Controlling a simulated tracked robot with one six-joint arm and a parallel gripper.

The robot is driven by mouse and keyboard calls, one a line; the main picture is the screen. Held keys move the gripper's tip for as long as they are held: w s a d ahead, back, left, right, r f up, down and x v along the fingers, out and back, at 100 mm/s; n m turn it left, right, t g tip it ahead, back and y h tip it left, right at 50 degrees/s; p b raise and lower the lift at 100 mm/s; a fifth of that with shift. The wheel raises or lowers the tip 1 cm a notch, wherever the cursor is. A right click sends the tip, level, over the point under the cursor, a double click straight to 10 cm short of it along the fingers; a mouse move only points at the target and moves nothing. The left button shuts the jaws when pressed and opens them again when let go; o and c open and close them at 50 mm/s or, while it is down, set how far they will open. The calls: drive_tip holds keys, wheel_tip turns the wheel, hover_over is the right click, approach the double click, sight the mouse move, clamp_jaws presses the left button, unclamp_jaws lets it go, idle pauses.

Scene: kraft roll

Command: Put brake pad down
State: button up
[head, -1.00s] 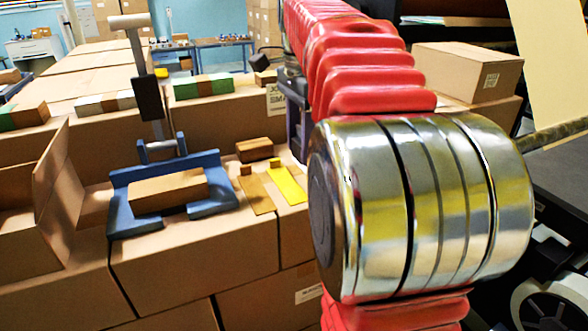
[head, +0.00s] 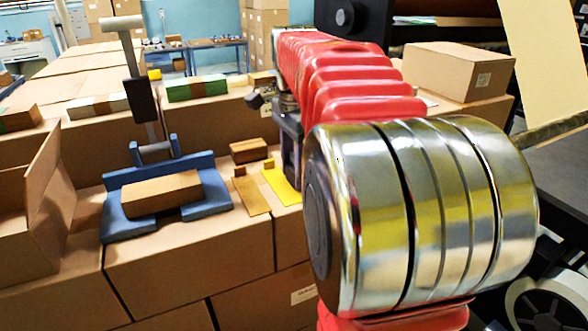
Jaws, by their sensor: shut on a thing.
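My gripper (head: 288,158) shows only in part, as a grey-purple piece behind my red and chrome arm, just right of the yellow strip. It is low, close to the carton top. Its fingertips and the brake pad in them are hidden by my arm, so I cannot tell whether the pad touches the carton. A tan strip (head: 252,194) and a yellow strip (head: 282,184), each with a small raised block at its far end, lie side by side on the carton top (head: 190,255).
A blue lever tool (head: 122,222) with a brown block (head: 160,194) on it stands left of the strips. A small brown block (head: 248,150) lies behind them. An open carton (head: 40,215) is at the far left. Black machinery (head: 555,180) is at the right.

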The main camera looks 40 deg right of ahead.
drive_tip(key=o, duration=1.2)
wheel_tip(320, 180, up, 12)
drive_tip(key=shift+r, duration=0.1)
idle(0.7)
